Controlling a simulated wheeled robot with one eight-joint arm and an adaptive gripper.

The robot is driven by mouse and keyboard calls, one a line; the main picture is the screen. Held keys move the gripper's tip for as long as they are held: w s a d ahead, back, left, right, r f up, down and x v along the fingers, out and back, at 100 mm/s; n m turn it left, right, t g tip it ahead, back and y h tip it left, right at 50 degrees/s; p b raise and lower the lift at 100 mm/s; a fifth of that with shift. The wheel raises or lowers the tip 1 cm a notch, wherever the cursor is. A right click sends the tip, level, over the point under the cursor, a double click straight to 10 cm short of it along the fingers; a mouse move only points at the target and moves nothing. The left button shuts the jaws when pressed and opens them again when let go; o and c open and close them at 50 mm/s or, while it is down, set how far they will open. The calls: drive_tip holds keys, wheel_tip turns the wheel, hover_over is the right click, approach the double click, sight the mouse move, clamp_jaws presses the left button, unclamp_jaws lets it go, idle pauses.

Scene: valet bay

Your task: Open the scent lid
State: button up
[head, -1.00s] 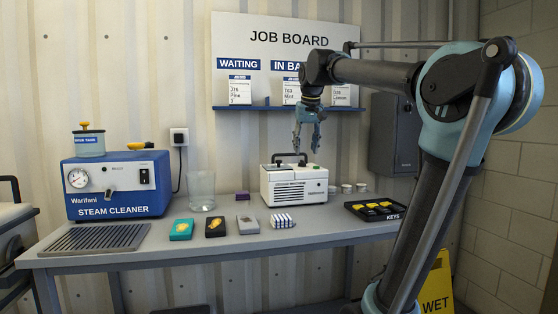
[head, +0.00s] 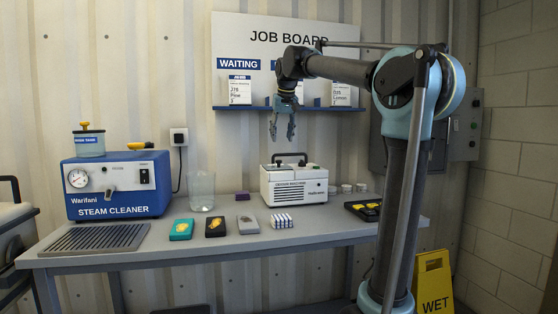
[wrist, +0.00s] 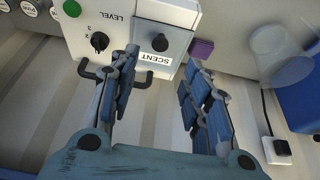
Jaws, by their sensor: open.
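A white scent machine (head: 293,187) with a black carry handle (head: 290,156) stands on the grey bench. In the wrist view its top shows a grey lid (wrist: 176,40) with a black knob (wrist: 160,42) and a label reading SCENT. The lid looks shut. My gripper (head: 282,136) hangs above the machine, pointing down, clear of the handle. Its fingers are spread and empty. In the wrist view the gripper (wrist: 163,62) has the SCENT label between its fingertips, with the lid lying beyond them, apart from them.
A LEVEL dial (wrist: 99,42) sits beside the lid. A purple block (head: 243,196) and a clear glass (head: 201,190) stand left of the machine. Several small pads lie in front. A key tray (head: 352,206) is at the right, and a blue steam cleaner (head: 116,184) at the left.

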drive_tip(key=x, duration=1)
drive_tip(key=shift+w+f, duration=0.15)
drive_tip(key=shift+f, duration=0.15)
drive_tip(key=shift+c, duration=0.6)
drive_tip(key=shift+a, duration=0.1)
clamp_jaws()
